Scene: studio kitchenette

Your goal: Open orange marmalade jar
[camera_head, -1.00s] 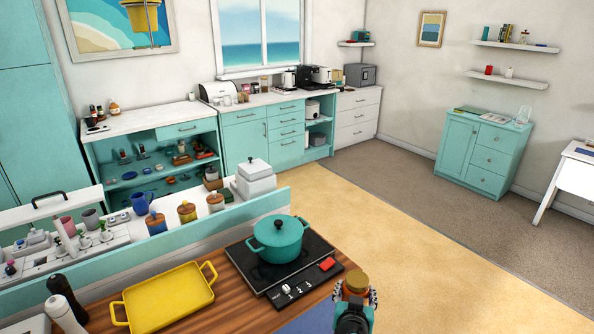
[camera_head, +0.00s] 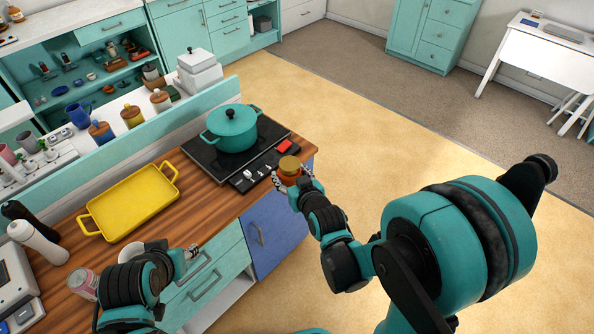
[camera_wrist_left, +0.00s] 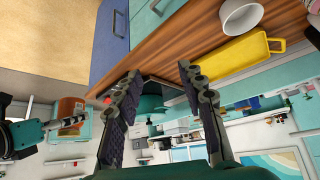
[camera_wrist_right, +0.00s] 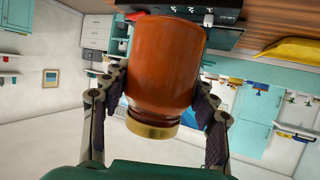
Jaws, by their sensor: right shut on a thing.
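The orange marmalade jar (camera_head: 289,174) has amber sides and a gold lid (camera_head: 290,163), which is on. My right gripper (camera_head: 291,180) is shut around its sides and holds it in the air by the counter's right front corner. The right wrist view shows the jar (camera_wrist_right: 165,65) between both fingers, its lid (camera_wrist_right: 152,130) uncovered. My left gripper (camera_head: 193,252) is over the counter's front edge, left of the jar and apart from it. In the left wrist view its fingers (camera_wrist_left: 158,85) are spread and empty, with the jar (camera_wrist_left: 70,108) to the left.
The wooden counter (camera_head: 195,195) carries a black cooktop (camera_head: 265,162) with a teal pot (camera_head: 232,128), a yellow tray (camera_head: 130,203), a white cup (camera_head: 130,252), a can (camera_head: 84,284) and two shakers. Teal and blue cabinet fronts lie below. The floor to the right is open.

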